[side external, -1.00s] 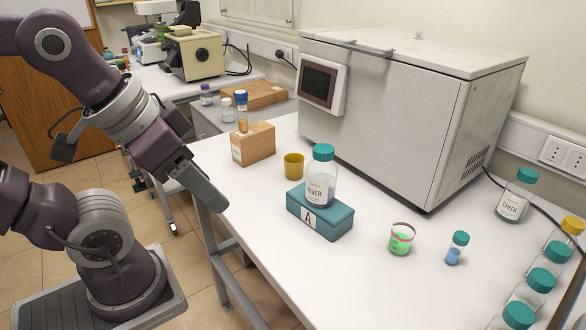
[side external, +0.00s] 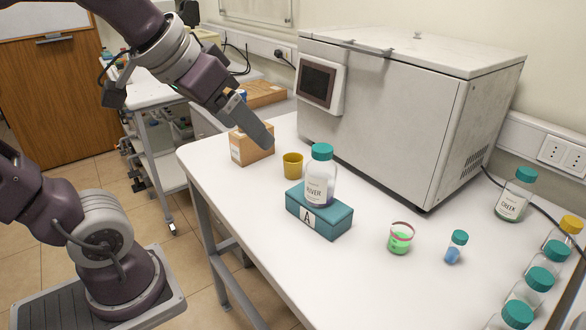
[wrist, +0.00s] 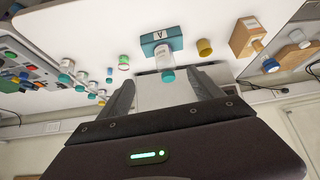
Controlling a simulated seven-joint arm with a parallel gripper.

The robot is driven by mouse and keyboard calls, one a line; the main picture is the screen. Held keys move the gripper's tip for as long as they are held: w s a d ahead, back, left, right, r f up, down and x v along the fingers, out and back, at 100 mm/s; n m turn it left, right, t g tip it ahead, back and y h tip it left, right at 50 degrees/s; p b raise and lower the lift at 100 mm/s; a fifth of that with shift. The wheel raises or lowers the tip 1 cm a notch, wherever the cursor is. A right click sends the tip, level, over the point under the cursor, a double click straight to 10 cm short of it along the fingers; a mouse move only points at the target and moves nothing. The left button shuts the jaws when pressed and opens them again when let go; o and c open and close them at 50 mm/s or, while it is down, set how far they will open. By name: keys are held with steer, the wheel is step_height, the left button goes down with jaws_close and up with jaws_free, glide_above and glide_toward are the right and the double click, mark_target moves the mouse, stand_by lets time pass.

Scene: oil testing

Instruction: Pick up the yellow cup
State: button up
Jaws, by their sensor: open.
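The yellow cup (side external: 292,165) stands upright on the white table, between the wooden block and the teal box. It also shows in the wrist view (wrist: 204,47), to the right of the teal box. My gripper (side external: 262,138) is above the table, up and to the left of the cup in the side view, and not touching it. In the wrist view my gripper (wrist: 163,85) has its two fingers spread apart with nothing held between them.
A "RIVER" bottle (side external: 320,178) stands on the teal box (side external: 320,216) beside the cup. A wooden block (side external: 252,147) is behind-left. A large white machine (side external: 400,110) fills the back. A green-filled cup (side external: 400,238) and small vial (side external: 455,247) stand right. The front table area is clear.

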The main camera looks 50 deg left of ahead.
mark_target(297, 158)
steer(key=w+a+f+n+t+y, duration=0.1)
steer(key=w+a+n+t+y, duration=0.35)
steer(key=w+a, duration=1.4)
steer(key=shift+m+y, duration=0.25)
steer(key=w+f, duration=0.1)
steer(key=f, duration=0.7)
steer(key=w+f, duration=0.1)
steer(key=f, duration=0.7)
steer(key=w+f, duration=0.1)
steer(key=f, duration=0.7)
steer(key=shift+w+a+f, duration=0.15)
steer(key=shift+a+f, duration=0.15)
steer(key=shift+a, duration=0.1)
steer(key=shift+t, duration=0.25)
steer(key=x, duration=0.7)
steer(key=shift+w+a+r, duration=0.1)
steer(key=shift+r, duration=0.25)
steer(key=c, duration=1.4)
